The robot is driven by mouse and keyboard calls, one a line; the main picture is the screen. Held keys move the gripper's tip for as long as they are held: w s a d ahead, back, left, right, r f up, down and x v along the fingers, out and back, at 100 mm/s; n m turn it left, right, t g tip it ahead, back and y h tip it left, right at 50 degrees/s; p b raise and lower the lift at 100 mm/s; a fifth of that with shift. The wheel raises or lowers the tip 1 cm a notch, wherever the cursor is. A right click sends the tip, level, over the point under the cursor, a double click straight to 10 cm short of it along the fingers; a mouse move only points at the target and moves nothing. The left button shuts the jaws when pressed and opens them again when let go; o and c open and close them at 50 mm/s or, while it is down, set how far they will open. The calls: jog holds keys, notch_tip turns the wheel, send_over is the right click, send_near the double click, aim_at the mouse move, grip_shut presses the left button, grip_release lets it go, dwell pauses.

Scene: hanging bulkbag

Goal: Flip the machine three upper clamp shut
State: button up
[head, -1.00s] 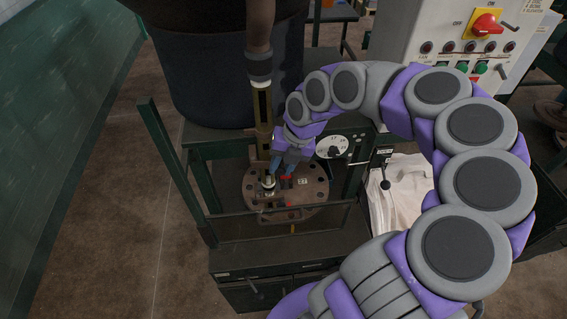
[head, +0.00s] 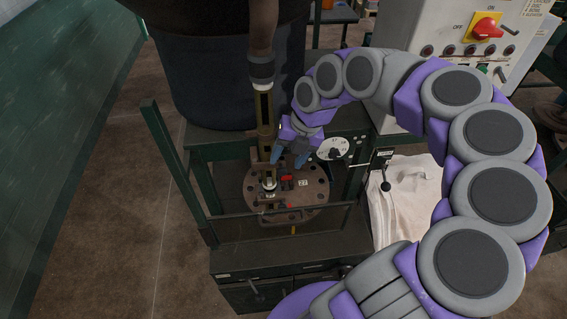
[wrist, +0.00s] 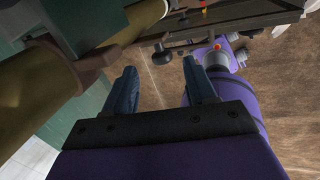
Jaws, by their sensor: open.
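A round brown plate (head: 312,193) sits on the dark green machine frame. An upper red-handled clamp (head: 287,180) and a lower red clamp (head: 289,206) are on the plate, right of a vertical brass tube (head: 264,112). The frames do not clearly show whether the upper clamp is shut. My gripper (head: 288,157), with blue fingers, is open and empty above the upper clamp, just right of the tube. In the wrist view the open fingers (wrist: 162,88) have nothing between them. The brass tube (wrist: 35,85) with a brown bracket passes at left.
A white dial (head: 333,149) and a black-knobbed lever (head: 386,185) are right of the plate. A control box (head: 440,25) stands at upper right. A green rail (head: 290,212) crosses in front. A white sack (head: 412,215) lies at right. Floor is clear at left.

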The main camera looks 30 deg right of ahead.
jog(key=p+v, duration=0.1)
jog(key=v, duration=1.2)
jog(key=shift+p, duration=0.3)
